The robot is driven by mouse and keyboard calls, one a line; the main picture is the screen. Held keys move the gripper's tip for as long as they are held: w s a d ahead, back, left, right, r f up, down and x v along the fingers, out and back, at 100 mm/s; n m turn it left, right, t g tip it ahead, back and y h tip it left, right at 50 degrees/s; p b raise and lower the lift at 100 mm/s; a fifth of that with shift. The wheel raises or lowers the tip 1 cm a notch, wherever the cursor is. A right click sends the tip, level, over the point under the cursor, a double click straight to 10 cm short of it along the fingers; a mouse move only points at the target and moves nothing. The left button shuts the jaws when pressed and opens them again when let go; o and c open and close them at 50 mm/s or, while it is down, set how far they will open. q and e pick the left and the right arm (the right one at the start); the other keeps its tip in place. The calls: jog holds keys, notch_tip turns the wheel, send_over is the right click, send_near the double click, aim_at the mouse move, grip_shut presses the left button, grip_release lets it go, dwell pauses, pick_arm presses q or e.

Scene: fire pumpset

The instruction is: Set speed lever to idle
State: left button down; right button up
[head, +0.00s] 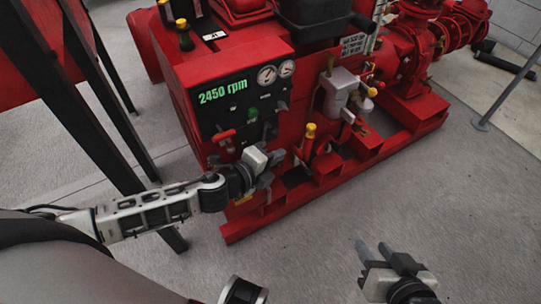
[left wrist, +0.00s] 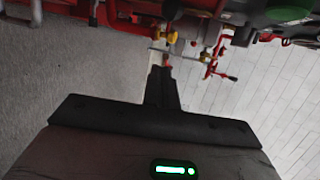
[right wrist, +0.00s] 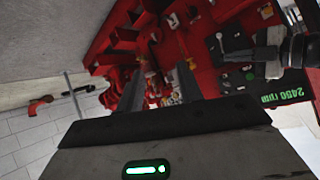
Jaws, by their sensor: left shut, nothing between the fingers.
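The red pumpset's black control panel (head: 243,112) shows "2450 rpm" in green in the head view. A red-handled lever (head: 223,135) sits low on the panel, and a yellow-topped red lever (head: 310,131) stands right of it; I cannot tell which control is the speed lever. My left gripper (head: 271,167) is in front of the panel's lower edge, left of the yellow-topped lever, apart from it. Its fingers are together and empty in the left wrist view (left wrist: 161,84). My right gripper (head: 384,258) is open and empty above the floor, front right of the pumpset.
Two round gauges (head: 276,74) are on the panel's upper right. Black posts (head: 85,100) rise at the left, near my left arm. The grey floor (head: 350,210) in front is clear.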

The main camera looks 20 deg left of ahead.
pick_arm(q)
jog(key=w+a+f+b, duration=0.1)
jog(key=w, duration=0.5)
jog(key=shift+a+f, duration=0.25)
jog(key=shift+a, duration=0.1)
pick_arm(e)
jog(key=shift+a+r+t+y, duration=0.3)
jog(key=shift+a+r+t, duration=0.1)
jog(key=shift+r, duration=0.1)
pick_arm(q)
jog(key=shift+w, duration=0.1)
jog(key=shift+b, duration=0.4)
pick_arm(e)
jog(key=shift+f, duration=0.1)
